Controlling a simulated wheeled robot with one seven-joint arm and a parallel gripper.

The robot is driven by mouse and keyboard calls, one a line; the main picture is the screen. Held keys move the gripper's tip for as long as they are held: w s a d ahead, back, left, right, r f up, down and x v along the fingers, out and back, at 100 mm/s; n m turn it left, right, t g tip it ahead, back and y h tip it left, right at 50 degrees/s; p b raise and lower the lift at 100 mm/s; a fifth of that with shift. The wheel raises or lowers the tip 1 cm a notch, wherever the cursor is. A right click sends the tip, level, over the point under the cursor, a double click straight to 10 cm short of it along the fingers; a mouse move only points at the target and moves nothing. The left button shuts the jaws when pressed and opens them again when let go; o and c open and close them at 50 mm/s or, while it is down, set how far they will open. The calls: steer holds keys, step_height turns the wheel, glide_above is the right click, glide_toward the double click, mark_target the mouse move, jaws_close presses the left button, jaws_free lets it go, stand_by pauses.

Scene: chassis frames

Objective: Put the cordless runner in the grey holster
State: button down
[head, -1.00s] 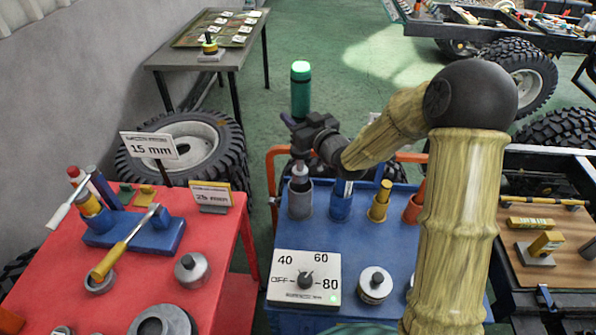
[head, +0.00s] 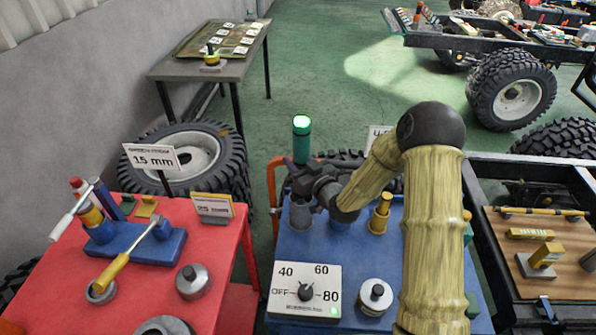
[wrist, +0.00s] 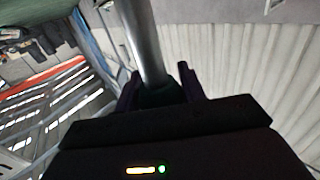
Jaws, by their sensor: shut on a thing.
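The cordless runner (head: 302,140) is a green cylinder with a lit green top, standing about upright in my gripper (head: 301,180). My gripper is shut on its lower part. In the wrist view, a grey metal shaft (wrist: 146,45) runs out from between the fingers (wrist: 160,85). The grey holster (head: 300,216) is a short grey cup at the back left of the blue bench top (head: 345,250). My gripper is directly above it in the head view. The runner's lower end is hidden, so I cannot tell whether it is inside the cup.
A yellow holster (head: 379,218) stands to the right, and a blue one is mostly hidden by my gripper. A dial box (head: 305,291) and a grey round weight (head: 375,297) lie in front. A red table (head: 150,290) is at the left.

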steer(key=shift+f, duration=2.05)
steer(key=c, duration=0.8)
jaws_free()
steer(key=shift+c, duration=0.2)
steer(key=shift+p, duration=0.3)
steer(key=shift+s+d, duration=0.2)
steer(key=shift+s, duration=0.1)
steer(key=b+v, duration=0.4)
steer(key=v, duration=0.7)
steer(key=shift+s+d, duration=0.15)
